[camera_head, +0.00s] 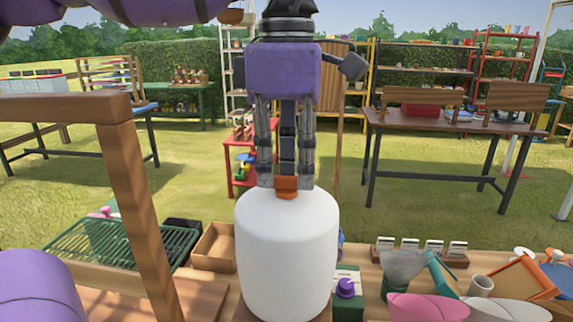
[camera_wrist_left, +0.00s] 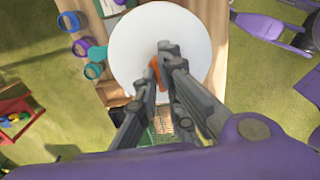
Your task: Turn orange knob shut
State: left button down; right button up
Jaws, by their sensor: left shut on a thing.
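A large white rounded tank (camera_head: 287,250) stands upright on the wooden table in the middle of the head view. The orange knob (camera_head: 287,187) sits on top of it. My left gripper (camera_head: 287,180) points straight down over the tank, its fingers shut on the orange knob. In the left wrist view the knob (camera_wrist_left: 155,70) shows as a narrow orange strip between the fingertips (camera_wrist_left: 157,75), against the white tank top (camera_wrist_left: 170,28). The fingers hide part of the knob. My right gripper is not in view.
A wooden frame post (camera_head: 140,190) stands left of the tank.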

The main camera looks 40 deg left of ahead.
aim_at(286, 176)
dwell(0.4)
pick_arm(q)
jog(key=c, duration=1.9)
grip_release()
jog(key=shift+o, duration=0.2)
jog(key=shift+r, duration=0.1)
notch_tip(286, 176, up, 12)
